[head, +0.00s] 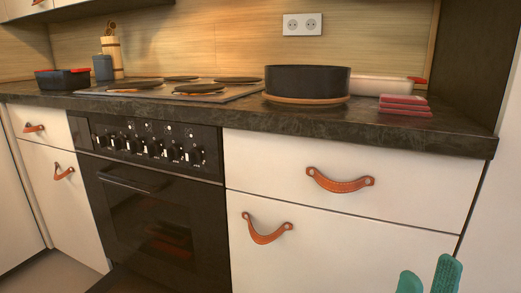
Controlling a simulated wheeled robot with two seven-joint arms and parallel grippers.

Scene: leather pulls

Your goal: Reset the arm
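My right gripper (429,277) shows at the bottom right of the head view, as two green fingertips with a gap between them. It is open, and nothing shows between the fingertips. It is in front of the lower white drawer (330,255), below and to the right of the leather pulls. The upper leather pull (340,183) and the lower leather pull (266,232) hang on the white fronts, apart from the gripper. The rest of my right arm is out of the picture. My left gripper is not in view.
A dark countertop (390,133) runs across, with a black pot (307,81), a hob (170,88), a white dish (380,87) and red folded cloths (404,104) on it. A black oven (150,215) is at left centre.

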